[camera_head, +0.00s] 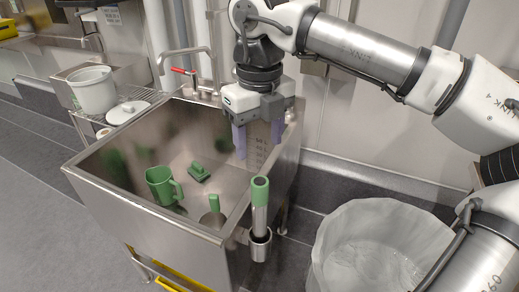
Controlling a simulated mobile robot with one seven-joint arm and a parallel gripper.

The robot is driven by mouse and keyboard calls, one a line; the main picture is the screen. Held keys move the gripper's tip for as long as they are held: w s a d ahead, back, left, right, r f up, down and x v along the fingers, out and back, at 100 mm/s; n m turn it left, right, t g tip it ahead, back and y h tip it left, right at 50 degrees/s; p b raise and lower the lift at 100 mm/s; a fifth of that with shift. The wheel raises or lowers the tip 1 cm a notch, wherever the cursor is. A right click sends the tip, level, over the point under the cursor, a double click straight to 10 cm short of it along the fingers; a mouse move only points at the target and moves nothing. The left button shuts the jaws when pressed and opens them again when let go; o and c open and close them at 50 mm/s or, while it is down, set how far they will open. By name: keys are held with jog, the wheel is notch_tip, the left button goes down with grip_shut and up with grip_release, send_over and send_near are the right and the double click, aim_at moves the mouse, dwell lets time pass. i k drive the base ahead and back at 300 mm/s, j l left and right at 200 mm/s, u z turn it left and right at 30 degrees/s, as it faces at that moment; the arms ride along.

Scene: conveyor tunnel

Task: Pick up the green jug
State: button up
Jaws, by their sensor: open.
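The green jug (160,186) stands upright in the basin of the steel sink (118,205), toward its left side. Its handle points right. My gripper (259,150) is above the right rim of the sink, pointing down. It is open, with its two purple-grey fingers apart and nothing visible between them. The gripper is to the right of the jug, higher than it and well apart from it.
A green scrubber (199,172) and a green-handled tool (213,213) are in the sink. A green-topped tube (260,200) stands in a holder at the front right rim. A faucet (188,54) rises at the back. A lined bin (365,245) stands right.

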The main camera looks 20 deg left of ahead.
aim_at(160, 179)
jog(key=u, duration=1.35)
